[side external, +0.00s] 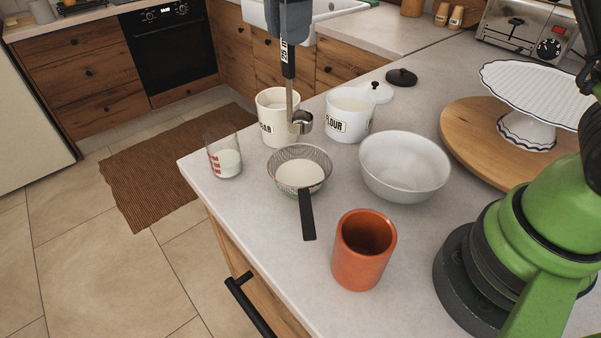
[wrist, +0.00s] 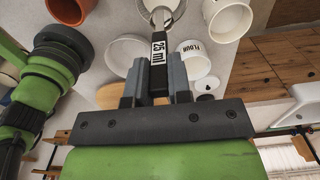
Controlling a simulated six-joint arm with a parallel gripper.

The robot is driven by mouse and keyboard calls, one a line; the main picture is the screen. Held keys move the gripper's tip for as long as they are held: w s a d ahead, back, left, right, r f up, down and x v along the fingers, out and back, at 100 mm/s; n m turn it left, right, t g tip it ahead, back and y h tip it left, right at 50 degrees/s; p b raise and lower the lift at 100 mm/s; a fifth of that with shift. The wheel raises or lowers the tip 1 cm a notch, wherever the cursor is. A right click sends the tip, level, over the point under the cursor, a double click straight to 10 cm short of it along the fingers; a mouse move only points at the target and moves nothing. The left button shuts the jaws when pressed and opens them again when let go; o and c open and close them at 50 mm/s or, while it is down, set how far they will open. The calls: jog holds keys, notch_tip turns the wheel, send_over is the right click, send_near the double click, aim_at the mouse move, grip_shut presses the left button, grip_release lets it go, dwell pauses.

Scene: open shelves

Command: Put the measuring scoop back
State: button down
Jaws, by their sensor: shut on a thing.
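The measuring scoop has a dark handle marked "25 ml" and a small round metal bowl (side external: 301,122). My gripper (side external: 288,50) is shut on its handle, which points down. In the side view, the scoop's bowl hangs in front of the gap between a cream canister (side external: 274,127) and a white canister lettered FLOUR (side external: 352,108). Its height above the counter is hard to tell. In the wrist view, the handle (wrist: 159,50) sits between the grey fingers, and the scoop's bowl lies near the top edge. What is inside the scoop is not clear.
A mesh strainer (side external: 307,196) with white powder, a glass cup (side external: 222,143), a white bowl (side external: 405,182) and a terracotta cup (side external: 358,265) stand on the counter (side external: 250,205). White (side external: 378,93) and black (side external: 401,77) lids lie behind. A cake stand (side external: 530,130) is at right.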

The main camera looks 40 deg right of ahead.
jog(key=shift+s, duration=0.1)
jog(key=s+a+f, duration=0.1)
jog(key=s+a, duration=0.2)
jog(key=s, duration=0.6)
jog(key=s+a+f, duration=0.1)
jog(key=s+a, duration=0.1)
jog(key=s, duration=0.8)
notch_tip(320, 180, down, 10)
jog(key=c, duration=1.1)
grip_release()
jog(key=shift+o, duration=0.2)
